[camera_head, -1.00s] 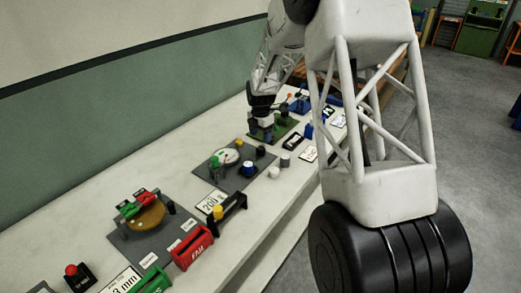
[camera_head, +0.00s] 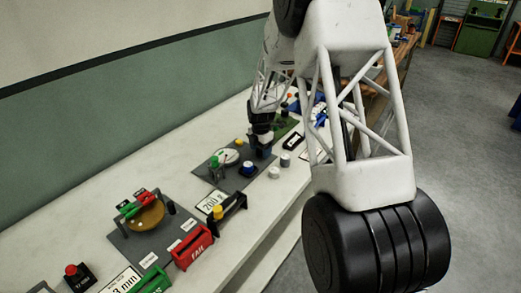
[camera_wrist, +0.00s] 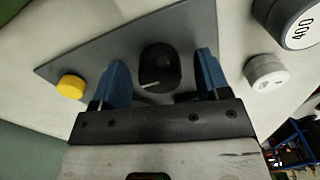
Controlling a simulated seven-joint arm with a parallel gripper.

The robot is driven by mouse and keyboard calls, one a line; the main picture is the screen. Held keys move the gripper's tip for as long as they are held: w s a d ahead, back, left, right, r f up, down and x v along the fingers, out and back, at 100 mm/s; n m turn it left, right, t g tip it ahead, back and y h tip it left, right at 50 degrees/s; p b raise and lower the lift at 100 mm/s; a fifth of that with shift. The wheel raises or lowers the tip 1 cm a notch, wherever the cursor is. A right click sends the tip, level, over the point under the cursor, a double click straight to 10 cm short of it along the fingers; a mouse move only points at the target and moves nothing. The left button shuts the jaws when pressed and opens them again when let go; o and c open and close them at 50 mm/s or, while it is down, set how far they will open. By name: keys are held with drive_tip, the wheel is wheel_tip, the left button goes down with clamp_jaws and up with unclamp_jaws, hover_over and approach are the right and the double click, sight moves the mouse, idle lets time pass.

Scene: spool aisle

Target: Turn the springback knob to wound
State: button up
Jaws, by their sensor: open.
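The springback knob (camera_wrist: 158,63) is a dark round knob with a pale pointer line, on a grey plate (camera_wrist: 205,22) in the wrist view. My gripper (camera_wrist: 160,78) is open, its two blue fingers on either side of the knob with gaps between; I cannot tell whether the fingertips are level with it. In the head view my gripper (camera_head: 264,152) is over the right end of the grey plate (camera_head: 232,182) and the knob is hidden behind it. No wound mark is readable.
A yellow cap (camera_wrist: 71,87) is left of the fingers. A white-grey cylinder (camera_wrist: 266,74) and a larger one marked 400 (camera_wrist: 299,24) stand at right. The head view shows a dial (camera_head: 226,157), a blue-and-white piece (camera_head: 248,168) and a 200 g card (camera_head: 212,200) nearby.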

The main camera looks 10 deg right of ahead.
drive_tip(key=c, duration=0.9)
